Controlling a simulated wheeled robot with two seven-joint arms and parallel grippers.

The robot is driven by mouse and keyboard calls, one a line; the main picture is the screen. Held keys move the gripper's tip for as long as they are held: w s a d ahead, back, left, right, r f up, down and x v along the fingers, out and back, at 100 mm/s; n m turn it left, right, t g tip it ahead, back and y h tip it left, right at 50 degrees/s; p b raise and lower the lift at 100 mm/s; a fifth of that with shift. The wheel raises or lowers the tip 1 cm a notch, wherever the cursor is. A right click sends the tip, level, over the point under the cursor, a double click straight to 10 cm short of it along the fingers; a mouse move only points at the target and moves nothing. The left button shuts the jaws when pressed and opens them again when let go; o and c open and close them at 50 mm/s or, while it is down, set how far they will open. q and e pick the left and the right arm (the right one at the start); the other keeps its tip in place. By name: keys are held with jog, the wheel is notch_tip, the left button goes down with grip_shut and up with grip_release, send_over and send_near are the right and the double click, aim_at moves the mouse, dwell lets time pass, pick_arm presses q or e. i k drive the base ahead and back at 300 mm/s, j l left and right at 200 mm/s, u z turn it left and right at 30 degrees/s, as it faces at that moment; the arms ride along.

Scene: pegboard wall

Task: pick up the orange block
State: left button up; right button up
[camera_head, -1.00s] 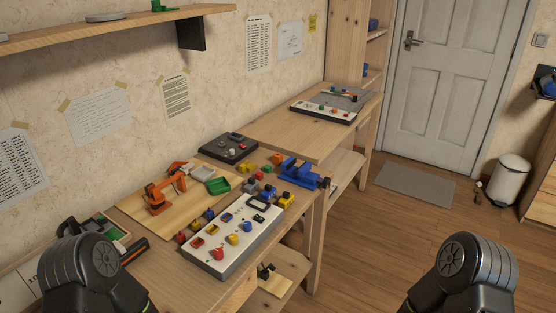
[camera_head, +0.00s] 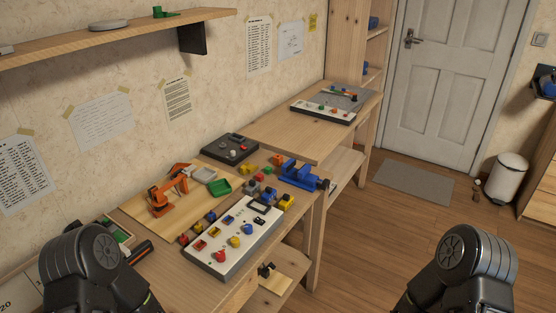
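A small orange block (camera_head: 278,159) sits on the workbench (camera_head: 196,292), towards its far end. It is just behind and to the left of the blue vise (camera_head: 300,174). A yellow block (camera_head: 247,169) and small red and green pieces lie near it on its left and front. Only upper parts of my two arms show, at the lower left and lower right. Neither gripper is in view, so I cannot see whether they hold anything.
A white panel (camera_head: 252,255) with coloured knobs lies at the bench front. A shelf (camera_head: 115,32) overhangs the back left.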

aim_at(277, 159)
jog(key=i+l, duration=0.35)
jog(key=l, duration=0.15)
jog(key=i+l, duration=0.3)
jog(key=l, duration=0.15)
jog(key=i+l, duration=0.35)
jog(key=l, duration=0.15)
jog(key=i+l, duration=0.3)
jog(key=l, duration=0.15)
jog(key=i+l, duration=0.35)
jog(key=l, duration=0.15)
jog(key=u, duration=0.05)
